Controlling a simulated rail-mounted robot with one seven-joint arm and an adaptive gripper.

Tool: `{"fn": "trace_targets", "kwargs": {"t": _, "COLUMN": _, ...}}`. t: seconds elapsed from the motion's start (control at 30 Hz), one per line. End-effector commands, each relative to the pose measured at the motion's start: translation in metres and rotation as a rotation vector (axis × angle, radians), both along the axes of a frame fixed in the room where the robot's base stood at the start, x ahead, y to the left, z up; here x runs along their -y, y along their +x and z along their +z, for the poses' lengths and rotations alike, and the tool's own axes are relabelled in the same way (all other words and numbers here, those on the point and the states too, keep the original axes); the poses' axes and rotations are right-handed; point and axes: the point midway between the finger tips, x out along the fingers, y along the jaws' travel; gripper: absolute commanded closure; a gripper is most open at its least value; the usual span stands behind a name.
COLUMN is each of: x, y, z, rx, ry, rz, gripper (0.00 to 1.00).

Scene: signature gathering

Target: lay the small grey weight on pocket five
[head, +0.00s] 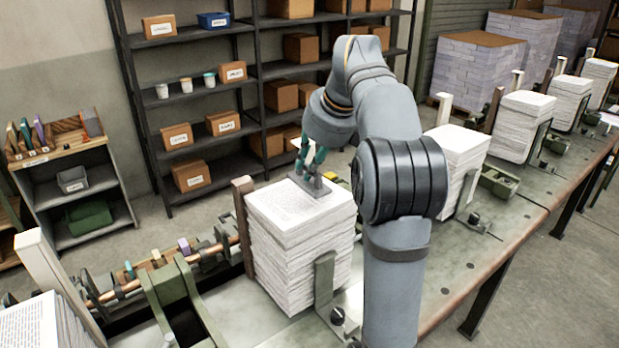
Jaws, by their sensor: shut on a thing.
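The small grey weight (302,188) is a flat grey piece at the top of the nearest full stack of printed sheets (285,208). My gripper (312,180), with green fingers, points down over this stack and is shut on the weight. The weight looks to be at or just above the top sheet; I cannot tell if it touches. I cannot read any pocket number, so which pocket this is cannot be told.
More paper stacks stand along the bench to the right, the nearest one (458,150) behind my arm. Another stack (35,325) is at the lower left. Upright posts (243,220) and metal brackets (325,285) flank the stacks. Shelves (260,70) with boxes stand behind.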

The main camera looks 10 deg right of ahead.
Motion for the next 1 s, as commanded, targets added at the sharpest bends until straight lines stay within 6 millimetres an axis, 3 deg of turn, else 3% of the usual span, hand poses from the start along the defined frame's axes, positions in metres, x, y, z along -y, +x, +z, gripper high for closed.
{"fn": "trace_targets", "kwargs": {"t": 0.3, "x": 0.000, "y": 0.000, "z": -0.036, "rx": 0.000, "ry": -0.001, "rz": 0.002, "gripper": 1.00}}
{"fn": "trace_targets", "kwargs": {"t": 0.73, "x": 0.000, "y": 0.000, "z": -0.043, "rx": 0.003, "ry": -0.001, "rz": 0.001, "gripper": 1.00}}
{"fn": "trace_targets", "kwargs": {"t": 0.77, "x": 0.000, "y": 0.000, "z": -0.044, "rx": -0.001, "ry": -0.001, "rz": 0.001, "gripper": 0.82}}
{"fn": "trace_targets", "kwargs": {"t": 1.0, "x": 0.000, "y": 0.000, "z": -0.043, "rx": -0.001, "ry": -0.001, "rz": 0.001, "gripper": 0.68}}
